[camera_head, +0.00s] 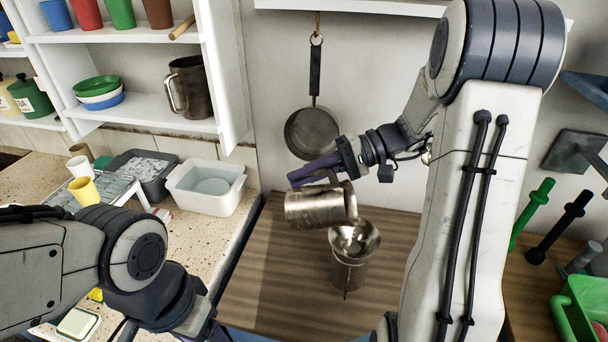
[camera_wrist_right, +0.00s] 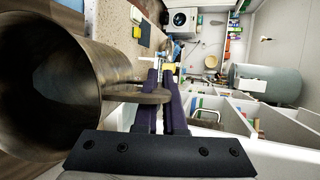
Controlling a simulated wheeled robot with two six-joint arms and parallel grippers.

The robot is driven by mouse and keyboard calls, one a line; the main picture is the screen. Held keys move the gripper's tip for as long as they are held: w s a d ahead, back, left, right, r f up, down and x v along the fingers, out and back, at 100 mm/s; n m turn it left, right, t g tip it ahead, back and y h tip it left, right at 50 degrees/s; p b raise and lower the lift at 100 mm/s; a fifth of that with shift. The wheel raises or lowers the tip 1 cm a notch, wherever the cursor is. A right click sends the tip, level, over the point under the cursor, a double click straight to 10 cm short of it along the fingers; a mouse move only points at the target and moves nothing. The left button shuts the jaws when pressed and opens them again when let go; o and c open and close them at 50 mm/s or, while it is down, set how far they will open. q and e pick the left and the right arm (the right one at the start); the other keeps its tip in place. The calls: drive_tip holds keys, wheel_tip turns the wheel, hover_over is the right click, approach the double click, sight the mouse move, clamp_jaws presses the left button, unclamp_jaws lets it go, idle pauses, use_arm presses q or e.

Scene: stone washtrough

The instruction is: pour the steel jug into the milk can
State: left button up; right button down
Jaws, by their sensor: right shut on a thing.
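The steel jug (camera_head: 312,208) is tipped well over onto its side in the head view, its mouth to the right, above the milk can (camera_head: 347,272). The can stands on the wooden counter with a wide, flared, funnel-like steel top (camera_head: 354,238). The jug's lip is close over that top; I cannot tell whether they touch or whether anything flows. My right gripper (camera_head: 314,172) is shut on the jug's handle. In the right wrist view, the purple fingers (camera_wrist_right: 163,100) close on the handle beside the jug (camera_wrist_right: 50,85). My left gripper is mostly cut off at the bottom edge.
A frying pan (camera_head: 312,132) hangs on the wall behind. A white tub (camera_head: 204,188) and a grey tray (camera_head: 143,168) stand on the speckled counter at left. Another dark jug (camera_head: 188,88) is on the shelf. A green crate (camera_head: 582,310) is at lower right. The wooden counter left of the can is clear.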

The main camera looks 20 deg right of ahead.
use_arm(q)
drive_tip(key=shift+f, duration=0.2)
idle(0.3)
drive_tip(key=shift+f+b, duration=0.65)
drive_tip(key=shift+b, duration=0.2)
idle(0.6)
